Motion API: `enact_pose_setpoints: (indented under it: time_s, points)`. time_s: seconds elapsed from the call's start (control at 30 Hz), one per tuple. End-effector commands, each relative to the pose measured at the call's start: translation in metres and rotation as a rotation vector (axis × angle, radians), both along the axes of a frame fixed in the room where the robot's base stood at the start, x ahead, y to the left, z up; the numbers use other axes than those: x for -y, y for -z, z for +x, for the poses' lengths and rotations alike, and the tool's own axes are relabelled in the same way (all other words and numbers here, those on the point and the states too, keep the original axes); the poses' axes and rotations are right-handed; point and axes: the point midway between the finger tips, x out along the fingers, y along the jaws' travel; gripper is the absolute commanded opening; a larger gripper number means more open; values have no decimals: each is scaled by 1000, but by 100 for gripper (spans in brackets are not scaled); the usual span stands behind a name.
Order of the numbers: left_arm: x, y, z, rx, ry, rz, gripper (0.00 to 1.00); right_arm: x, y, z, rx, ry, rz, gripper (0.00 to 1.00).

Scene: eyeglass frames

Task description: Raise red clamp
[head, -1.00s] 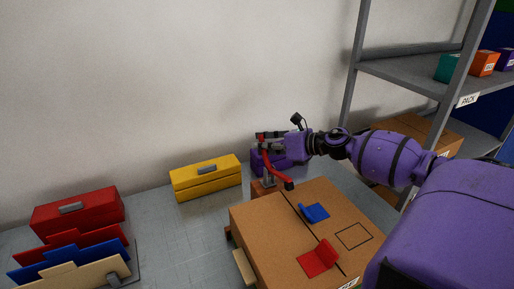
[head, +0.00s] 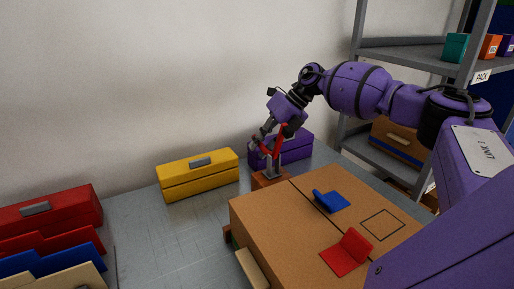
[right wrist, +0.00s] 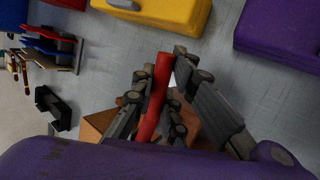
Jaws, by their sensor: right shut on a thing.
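The red clamp (head: 277,150) stands at the back edge of the brown box (head: 262,222), on a small brown block (head: 263,181) with a grey metal mount. Its red handle now points steeply upward. My right gripper (head: 262,144) reaches down from the upper right and is shut on the clamp's red handle. In the right wrist view, the red bar (right wrist: 155,98) runs between the two fingers of my right gripper (right wrist: 160,85). The fingers partly hide the clamp's mount. My left gripper is not in view.
A blue bracket (head: 331,201) and a red bracket (head: 346,254) sit on the box top. A yellow toolbox (head: 198,177) and a purple toolbox (head: 295,150) stand behind. A red toolbox (head: 50,212) is at left. Metal shelving (head: 410,62) rises at right. The grey table is clear between toolboxes.

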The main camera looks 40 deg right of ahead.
Motion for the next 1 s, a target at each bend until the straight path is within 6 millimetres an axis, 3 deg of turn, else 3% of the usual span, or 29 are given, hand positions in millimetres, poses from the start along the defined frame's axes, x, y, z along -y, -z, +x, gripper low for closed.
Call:
enact_pose_setpoints:
  time_s: [0.33, 0.87, 0.9, 1.0]
  points:
    - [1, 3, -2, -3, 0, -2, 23, -1, 13, -1, -140, -1, 34, 0]
    - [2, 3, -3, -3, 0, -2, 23, -1, 16, -3, -170, -1, 39, 0]
    - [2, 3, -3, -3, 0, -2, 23, -1, 16, -3, -171, -2, 39, 14]
    - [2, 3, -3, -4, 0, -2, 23, -1, 16, -3, -170, -1, 40, 27]
